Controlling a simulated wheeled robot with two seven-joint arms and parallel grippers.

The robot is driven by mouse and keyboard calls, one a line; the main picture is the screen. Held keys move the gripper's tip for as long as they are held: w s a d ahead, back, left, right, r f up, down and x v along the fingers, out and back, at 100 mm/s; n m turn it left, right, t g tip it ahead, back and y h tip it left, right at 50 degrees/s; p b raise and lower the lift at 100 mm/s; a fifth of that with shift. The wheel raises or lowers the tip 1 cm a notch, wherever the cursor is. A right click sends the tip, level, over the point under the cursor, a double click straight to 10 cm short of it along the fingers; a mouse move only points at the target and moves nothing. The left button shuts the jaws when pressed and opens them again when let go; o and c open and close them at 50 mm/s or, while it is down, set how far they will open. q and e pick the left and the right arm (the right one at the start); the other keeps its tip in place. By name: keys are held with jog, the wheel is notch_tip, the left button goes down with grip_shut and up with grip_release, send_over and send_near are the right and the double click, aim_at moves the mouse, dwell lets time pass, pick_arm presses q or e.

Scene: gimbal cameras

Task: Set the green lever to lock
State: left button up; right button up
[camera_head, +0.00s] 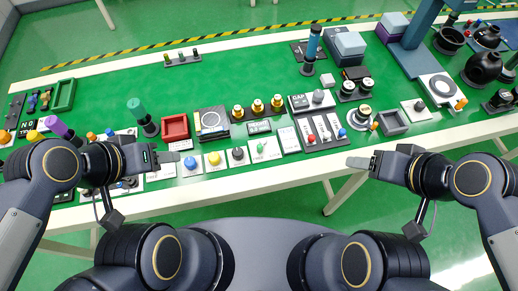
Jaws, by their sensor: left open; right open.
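A small green lever (260,147) stands up from a white plate (268,156) near the front edge of the table, about mid-picture. Its lock marking is too small to read. My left gripper (174,157) is open and empty to the left of the lever, near the table's front edge. My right gripper (352,162) is open and empty to the right of the lever, also by the front edge. Neither gripper touches the lever.
A black knob (237,153) and a yellow button (214,158) sit left of the lever. A panel with several coloured levers (322,135) is to its right. A teal-handled stick (138,109) stands behind my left gripper.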

pick_arm(q)
jog(key=shift+f, duration=0.1)
jog(key=shift+c, duration=1.1)
jog(key=w+f+m+b, duration=0.1)
jog(key=w+b, duration=0.1)
jog(key=w+d+f+m+g+h+b, duration=0.1)
jog(key=f+b, duration=0.1)
jog(key=b, duration=0.1)
jog(key=w+f+m+b, duration=0.1)
jog(key=w+b, duration=0.1)
jog(key=shift+w+d+f, duration=0.15)
jog(key=shift+w+f, duration=0.05)
jog(key=shift+w, duration=0.15)
grip_shut()
jog(key=w+d+f+m+g+h+b, duration=0.2)
jog(key=w+d+f+m+b, duration=0.3)
jog(key=w, duration=0.6)
notch_tip(320, 180, down, 3)
jog(key=g+b, duration=0.1)
jog(key=b, duration=0.2)
